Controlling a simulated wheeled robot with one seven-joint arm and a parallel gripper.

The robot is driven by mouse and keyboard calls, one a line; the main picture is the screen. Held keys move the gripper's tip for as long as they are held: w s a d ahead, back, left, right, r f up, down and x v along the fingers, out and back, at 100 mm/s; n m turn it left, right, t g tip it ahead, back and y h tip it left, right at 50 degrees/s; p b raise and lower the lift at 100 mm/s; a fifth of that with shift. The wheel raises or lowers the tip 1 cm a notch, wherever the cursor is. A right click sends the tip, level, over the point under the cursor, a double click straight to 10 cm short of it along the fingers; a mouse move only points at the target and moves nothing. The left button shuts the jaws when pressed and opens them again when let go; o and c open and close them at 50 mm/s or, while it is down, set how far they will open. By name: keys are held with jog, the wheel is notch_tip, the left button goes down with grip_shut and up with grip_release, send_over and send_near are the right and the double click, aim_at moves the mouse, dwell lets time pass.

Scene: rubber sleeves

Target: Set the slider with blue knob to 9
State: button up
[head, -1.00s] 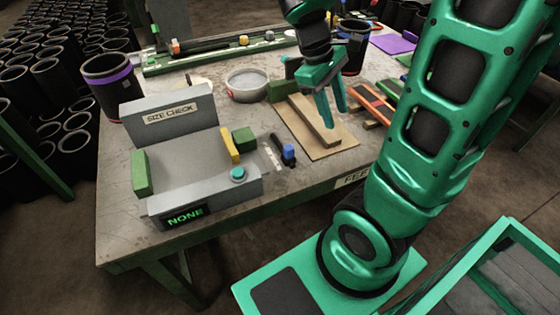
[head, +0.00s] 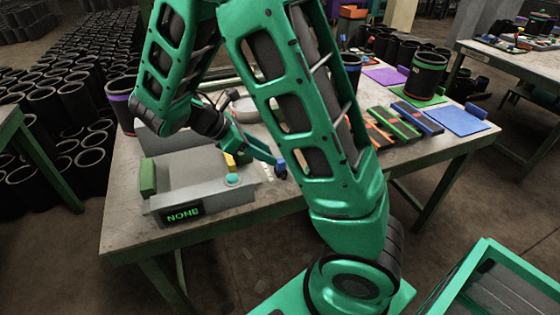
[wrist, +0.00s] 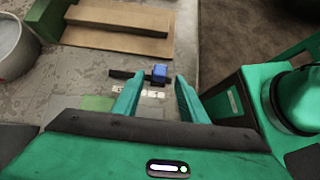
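The blue knob (wrist: 159,73) of the slider shows in the wrist view, just beyond my fingertips, at the right part of a dark slider bar (wrist: 122,74). A pale scale strip (wrist: 140,92) lies beside the bar; its numbers are too small to read. In the head view the blue knob (head: 280,167) stands on the table right of the size check box. My gripper (wrist: 156,82) is open and empty, its two fingers apart on the near side of the knob. In the head view my gripper (head: 273,166) is close to the knob; whether it touches is unclear.
The grey size check box (head: 200,195) with a teal button (head: 232,180) and a display reading NONE stands left of the slider. A cardboard sheet (wrist: 118,48) with a wooden bar lies beyond it. A round bowl (wrist: 12,45) is at left. Coloured boards lie at right.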

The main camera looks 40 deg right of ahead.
aim_at(280, 160)
jog(key=x, duration=0.7)
jog(key=shift+s+d, duration=0.15)
jog(key=shift+d, duration=0.05)
grip_shut()
